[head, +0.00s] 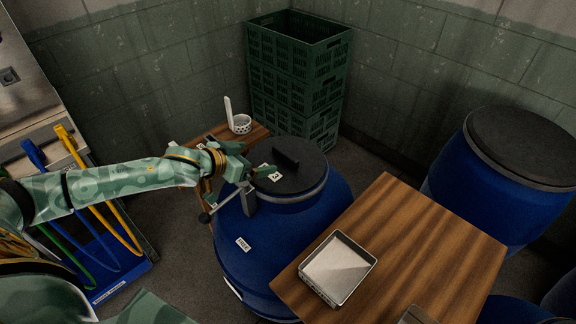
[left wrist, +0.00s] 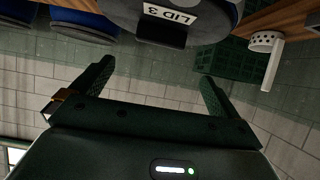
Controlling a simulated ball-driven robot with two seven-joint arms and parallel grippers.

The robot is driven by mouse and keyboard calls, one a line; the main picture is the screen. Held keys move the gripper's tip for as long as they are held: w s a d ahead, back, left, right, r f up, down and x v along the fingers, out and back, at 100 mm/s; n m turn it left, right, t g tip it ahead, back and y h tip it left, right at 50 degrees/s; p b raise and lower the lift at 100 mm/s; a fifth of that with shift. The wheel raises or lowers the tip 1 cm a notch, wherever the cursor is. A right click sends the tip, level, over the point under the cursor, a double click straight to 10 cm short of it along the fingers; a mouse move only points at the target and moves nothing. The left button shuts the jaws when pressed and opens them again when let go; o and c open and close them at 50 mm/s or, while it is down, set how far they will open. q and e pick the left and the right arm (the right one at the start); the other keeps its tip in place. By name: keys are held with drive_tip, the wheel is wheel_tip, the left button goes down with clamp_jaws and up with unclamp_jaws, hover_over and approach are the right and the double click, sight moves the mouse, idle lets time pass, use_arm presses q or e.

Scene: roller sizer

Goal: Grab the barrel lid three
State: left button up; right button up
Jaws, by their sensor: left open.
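The barrel lid three (head: 308,172) is a round dark grey lid with a raised bar handle (head: 286,158) and a white label, partly covered by my gripper. It sits on a blue barrel (head: 325,212). The left wrist view shows the lid (left wrist: 215,14) at the top, with its "LID 3" label (left wrist: 170,15) and dark handle (left wrist: 161,36). My left gripper (head: 262,160) is at the lid's left side, beside the handle. In the left wrist view its open fingers (left wrist: 154,80) have nothing between them, and the handle is beyond them. My right gripper is not in view.
A wooden table (head: 425,235) with a metal tray (head: 338,268) stands at front right. Another lidded blue barrel (head: 485,195) is at right. Stacked green crates (head: 295,85) stand behind. A small wooden table (head: 220,132) holds a white perforated cup (head: 240,124).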

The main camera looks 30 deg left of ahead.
use_arm(q)
drive_tip(key=b, duration=0.1)
approach(285, 153)
drive_tip(key=x, duration=0.2)
drive_tip(key=shift+w+f, duration=0.25)
drive_tip(key=shift+w, duration=0.05)
drive_tip(key=b+x, duration=0.2)
drive_tip(key=x, duration=0.2)
drive_tip(key=shift+w+d+f, duration=0.1)
drive_tip(key=shift+w+f, duration=0.05)
drive_tip(key=shift+f, duration=0.1)
drive_tip(key=shift+w+d+f, duration=0.1)
drive_tip(key=shift+w, duration=0.3)
drive_tip(key=shift+s, duration=0.1)
drive_tip(key=shift+c, duration=0.7)
drive_tip(key=c, duration=1.2)
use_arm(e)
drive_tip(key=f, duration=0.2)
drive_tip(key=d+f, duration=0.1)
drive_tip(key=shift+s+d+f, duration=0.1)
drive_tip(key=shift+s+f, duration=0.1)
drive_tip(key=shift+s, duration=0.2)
